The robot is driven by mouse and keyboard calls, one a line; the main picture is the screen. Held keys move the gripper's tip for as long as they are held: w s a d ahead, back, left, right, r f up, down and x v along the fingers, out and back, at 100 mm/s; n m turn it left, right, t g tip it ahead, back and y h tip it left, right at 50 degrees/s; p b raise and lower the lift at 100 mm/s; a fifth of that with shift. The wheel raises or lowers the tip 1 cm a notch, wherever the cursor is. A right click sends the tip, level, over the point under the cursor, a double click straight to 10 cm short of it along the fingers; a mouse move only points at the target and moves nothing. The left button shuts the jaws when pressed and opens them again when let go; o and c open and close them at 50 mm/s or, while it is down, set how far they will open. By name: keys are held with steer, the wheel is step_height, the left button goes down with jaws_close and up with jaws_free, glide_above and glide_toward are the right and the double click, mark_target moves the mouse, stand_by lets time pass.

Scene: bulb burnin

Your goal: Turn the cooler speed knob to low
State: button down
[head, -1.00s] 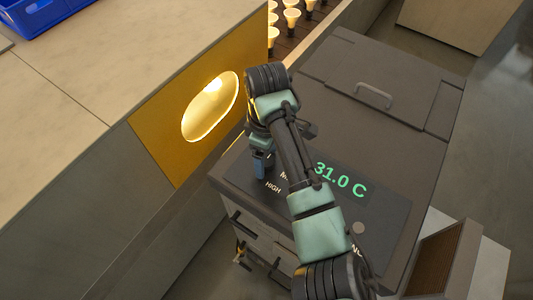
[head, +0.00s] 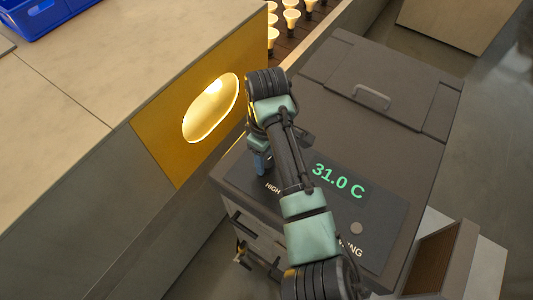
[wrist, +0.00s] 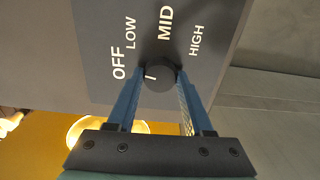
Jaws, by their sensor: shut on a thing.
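The cooler speed knob (wrist: 159,79) is a dark round knob on the cooler's dark panel, with white labels OFF, LOW, MID and HIGH around its far side in the wrist view. A small white mark shows at its upper left edge; I cannot tell exactly which label it points to. My gripper (wrist: 160,88) is shut on the knob, one blue finger on each side. In the head view my gripper (head: 263,163) reaches down to the panel's left end, and the knob is hidden there. The cooler (head: 345,105) has a green 31.0 C display (head: 338,181).
A yellow panel (head: 165,150) with a lit oval opening stands left of the cooler. Lit bulbs (head: 291,18) stand in rows behind. The cooler lid has a grey handle (head: 372,96). A blue crate (head: 30,15) sits at top left.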

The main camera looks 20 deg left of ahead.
steer(key=m+p, duration=0.2)
steer(key=m, duration=0.2)
steer(key=shift+a+r, duration=0.1)
steer(key=shift+r, duration=0.05)
steer(key=shift+m+p, duration=0.75)
steer(key=shift+m, duration=0.65)
steer(key=shift+c, duration=1.5)
jaws_free()
step_height(320, 180, up, 8)
steer(key=shift+w+f+b, duration=0.1)
steer(key=shift+f+b, duration=0.05)
steer(key=shift+b, duration=0.7)
step_height(320, 180, up, 5)
steer(key=p, duration=0.4)
glide_above(266, 161)
